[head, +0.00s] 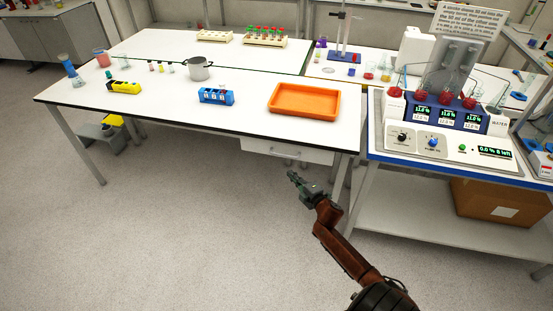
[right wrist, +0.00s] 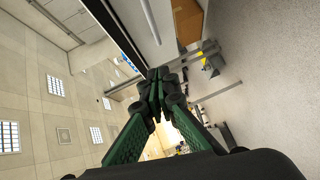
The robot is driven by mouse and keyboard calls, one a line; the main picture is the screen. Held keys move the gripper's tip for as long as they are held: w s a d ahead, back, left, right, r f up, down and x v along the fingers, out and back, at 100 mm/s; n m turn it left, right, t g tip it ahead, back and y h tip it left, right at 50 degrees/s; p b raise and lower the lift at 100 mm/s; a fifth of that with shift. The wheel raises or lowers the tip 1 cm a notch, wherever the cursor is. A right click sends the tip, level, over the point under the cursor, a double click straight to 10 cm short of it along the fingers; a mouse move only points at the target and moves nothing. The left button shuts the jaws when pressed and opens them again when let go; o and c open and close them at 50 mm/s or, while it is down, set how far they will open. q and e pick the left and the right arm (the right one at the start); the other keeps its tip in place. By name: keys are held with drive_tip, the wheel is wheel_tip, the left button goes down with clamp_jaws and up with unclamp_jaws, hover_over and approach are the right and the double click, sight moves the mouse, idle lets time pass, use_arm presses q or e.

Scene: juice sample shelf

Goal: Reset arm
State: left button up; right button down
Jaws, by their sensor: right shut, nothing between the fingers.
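My right gripper (head: 294,178) hangs in the air in front of the white table (head: 180,113), below the level of its top and over the floor. In the right wrist view its two green fingers (right wrist: 157,92) meet at the tips, with nothing between them. My right arm comes up from the bottom right of the head view. My left gripper is not in the head view.
On the white table are an orange tray (head: 304,101), a blue rack (head: 216,96), a metal pot (head: 198,69) and a yellow rack (head: 124,87). A blue-edged bench (head: 450,167) with a dispenser stands at right. The floor (head: 170,235) in front is clear.

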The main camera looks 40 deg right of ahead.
drive_tip(key=shift+s, duration=0.1)
drive_tip(key=s+a+f+m+g, duration=0.25)
drive_tip(key=s+f, duration=0.45)
drive_tip(key=f, duration=0.6)
drive_tip(key=s+a+f+m+g, duration=0.25)
drive_tip(key=s+f, duration=0.45)
drive_tip(key=f, duration=0.6)
drive_tip(key=s+a+f+m+g, duration=0.25)
drive_tip(key=s+f, duration=0.55)
drive_tip(key=f, duration=0.4)
drive_tip(key=s+a+f+m+g+y, duration=0.1)
drive_tip(key=s+a+f, duration=0.5)
drive_tip(key=s, duration=0.6)
drive_tip(key=s+a+f+m+g, duration=0.2)
drive_tip(key=s+a+f+g, duration=0.2)
drive_tip(key=s, duration=0.8)
drive_tip(key=s+a+f+m+g+y, duration=0.1)
drive_tip(key=s+a+f+m+g, duration=0.1)
drive_tip(key=s+a+f, duration=0.7)
drive_tip(key=s+g, duration=0.1)
drive_tip(key=s, duration=0.2)
drive_tip(key=shift+f+y, duration=0.3)
drive_tip(key=shift+s, duration=0.1)
